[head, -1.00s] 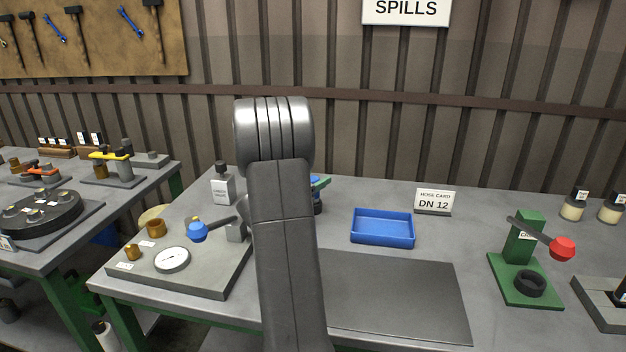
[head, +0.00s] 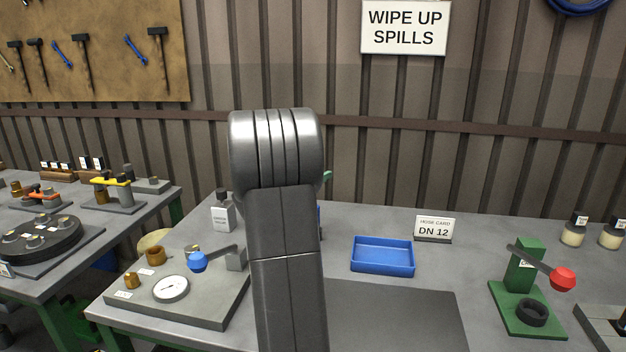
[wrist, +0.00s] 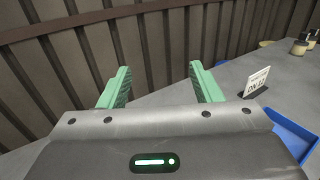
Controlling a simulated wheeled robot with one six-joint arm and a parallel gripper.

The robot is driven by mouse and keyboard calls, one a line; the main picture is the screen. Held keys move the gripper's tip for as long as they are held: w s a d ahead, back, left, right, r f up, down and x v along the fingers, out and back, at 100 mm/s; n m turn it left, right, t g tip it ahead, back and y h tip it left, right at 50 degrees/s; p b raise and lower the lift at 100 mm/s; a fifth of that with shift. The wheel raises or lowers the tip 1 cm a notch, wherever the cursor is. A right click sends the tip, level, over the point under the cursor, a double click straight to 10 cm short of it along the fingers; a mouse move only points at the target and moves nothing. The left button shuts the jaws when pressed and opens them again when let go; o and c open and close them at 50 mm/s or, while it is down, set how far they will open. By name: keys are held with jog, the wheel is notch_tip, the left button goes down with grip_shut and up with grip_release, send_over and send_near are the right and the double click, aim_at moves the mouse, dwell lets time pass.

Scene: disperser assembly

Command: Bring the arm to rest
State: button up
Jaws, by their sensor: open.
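My gripper (wrist: 158,88) shows in the wrist view with its two green fingers wide apart and nothing between them. It points toward the ribbed wall, above the far part of the bench. In the head view my grey arm stands upright in the middle and hides nearly all of the gripper; only a small green bit shows at its right side.
A blue tray (head: 383,268) lies right of my arm, near a DN 12 card (head: 434,229). A gauge plate with a blue-knobbed lever (head: 198,262) and a white bottle (head: 223,214) stand left. A green press (head: 524,262) with a red knob stands right.

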notch_tip(320, 180, down, 10)
jog(key=shift+r+b, duration=0.1)
jog(key=shift+b, duration=0.45)
jog(key=shift+r+p, duration=0.45)
jog(key=shift+p, duration=0.15)
jog(key=shift+f, duration=0.1)
